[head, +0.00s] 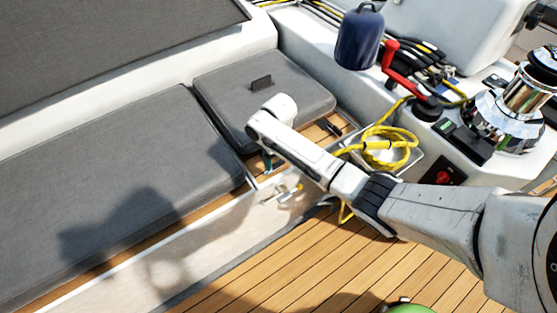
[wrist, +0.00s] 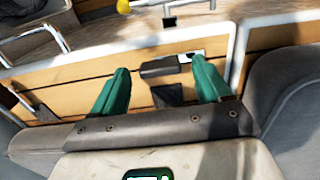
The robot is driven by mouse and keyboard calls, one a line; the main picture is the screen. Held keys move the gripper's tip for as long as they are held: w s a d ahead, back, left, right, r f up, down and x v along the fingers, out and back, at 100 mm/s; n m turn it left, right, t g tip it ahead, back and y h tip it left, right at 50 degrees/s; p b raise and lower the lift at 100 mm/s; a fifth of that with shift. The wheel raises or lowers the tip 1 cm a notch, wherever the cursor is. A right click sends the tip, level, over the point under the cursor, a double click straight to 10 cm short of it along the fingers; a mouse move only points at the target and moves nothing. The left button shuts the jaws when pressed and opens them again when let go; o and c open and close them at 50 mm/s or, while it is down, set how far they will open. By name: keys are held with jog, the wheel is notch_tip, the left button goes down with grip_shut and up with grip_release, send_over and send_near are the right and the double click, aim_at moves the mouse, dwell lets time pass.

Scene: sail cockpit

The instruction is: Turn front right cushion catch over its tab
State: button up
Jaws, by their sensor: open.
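My gripper (wrist: 160,66) is open, its two green fingers apart and pointing down at the wooden ledge. Between the fingertips in the wrist view lies a dark grey flat bar (wrist: 158,67), which looks like the catch. A small pale plate with a dark slot (wrist: 190,56), possibly the tab, lies just right of it, by the right finger. A dark square patch (wrist: 168,95) lies nearer; I cannot tell whether it is a part or shadow. In the head view my gripper (head: 267,163) is at the front edge of the small grey cushion (head: 300,98); my arm hides the catch there.
A long grey cushion (head: 120,150) lies left of the small one. A latch (head: 288,190) is on the pale seat front. The teak floor (head: 310,260) is open.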

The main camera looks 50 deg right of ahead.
jog(key=shift+f, duration=0.3)
jog(key=shift+c, duration=0.3)
jog(key=c, duration=1)
